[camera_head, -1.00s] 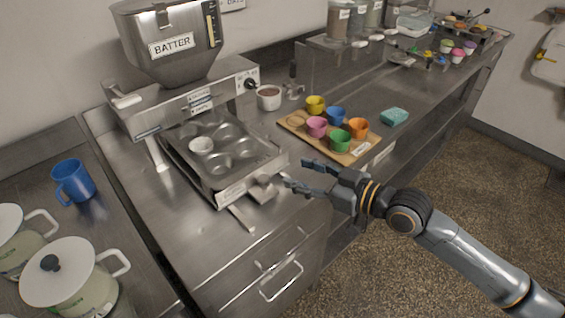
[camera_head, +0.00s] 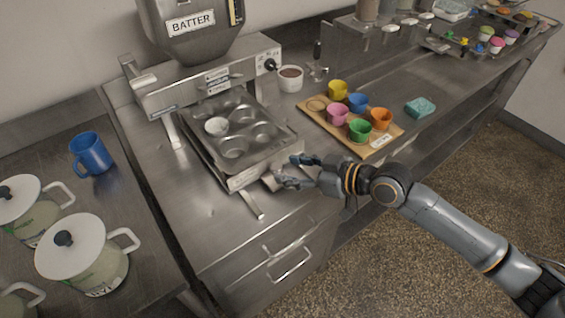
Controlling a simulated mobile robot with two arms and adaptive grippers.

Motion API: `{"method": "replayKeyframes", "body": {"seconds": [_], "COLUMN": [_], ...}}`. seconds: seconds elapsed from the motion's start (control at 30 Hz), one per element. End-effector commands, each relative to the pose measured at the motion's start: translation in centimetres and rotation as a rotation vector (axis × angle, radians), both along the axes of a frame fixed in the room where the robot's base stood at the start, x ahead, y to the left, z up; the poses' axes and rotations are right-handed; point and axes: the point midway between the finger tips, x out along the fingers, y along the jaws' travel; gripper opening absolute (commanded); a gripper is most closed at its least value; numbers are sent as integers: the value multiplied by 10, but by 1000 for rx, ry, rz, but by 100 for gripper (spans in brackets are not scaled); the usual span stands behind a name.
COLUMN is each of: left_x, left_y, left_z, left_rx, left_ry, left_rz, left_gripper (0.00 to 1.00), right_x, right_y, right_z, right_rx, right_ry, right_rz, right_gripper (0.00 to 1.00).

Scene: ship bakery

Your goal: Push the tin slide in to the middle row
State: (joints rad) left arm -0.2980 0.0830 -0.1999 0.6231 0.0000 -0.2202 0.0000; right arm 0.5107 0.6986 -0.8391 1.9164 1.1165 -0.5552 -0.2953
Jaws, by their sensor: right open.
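The muffin tin (camera_head: 267,154) sits on its slide under the batter machine (camera_head: 203,77), partly pulled out to the front. One cup, a white liner (camera_head: 217,126), shows in a left hollow; the other visible hollows look empty. The slide's front edge (camera_head: 262,174) carries a label and a stubby handle. My right gripper (camera_head: 283,172) is open, its fingers at the front right corner of the slide, close to the handle. I cannot tell whether they touch it. My left gripper is not in view.
A wooden board (camera_head: 313,119) with several coloured cups lies to the right, with a teal sponge (camera_head: 420,107) beyond it. A small bowl (camera_head: 290,79) stands behind. A blue mug (camera_head: 91,153) and white-lidded pots (camera_head: 84,252) stand at left.

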Motion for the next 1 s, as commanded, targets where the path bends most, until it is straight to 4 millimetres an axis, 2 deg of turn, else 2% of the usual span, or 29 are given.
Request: {"method": "replayKeyframes", "body": {"seconds": [0.03,0.2,0.57,0.83,1.0], "left_x": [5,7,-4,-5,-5], "left_y": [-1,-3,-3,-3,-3], "left_z": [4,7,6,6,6], "left_rx": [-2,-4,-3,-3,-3], "left_ry": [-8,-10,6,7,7], "left_rz": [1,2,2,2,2], "left_gripper": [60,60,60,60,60], "right_x": [4,12,15,15,15], "right_y": [8,21,25,24,24], "right_z": [-1,-9,-12,-12,-12], "right_rx": [2,1,0,0,0], "right_ry": [2,1,0,0,0], "right_rz": [1,1,0,0,0], "right_gripper": [52,52,52,0,0]}}
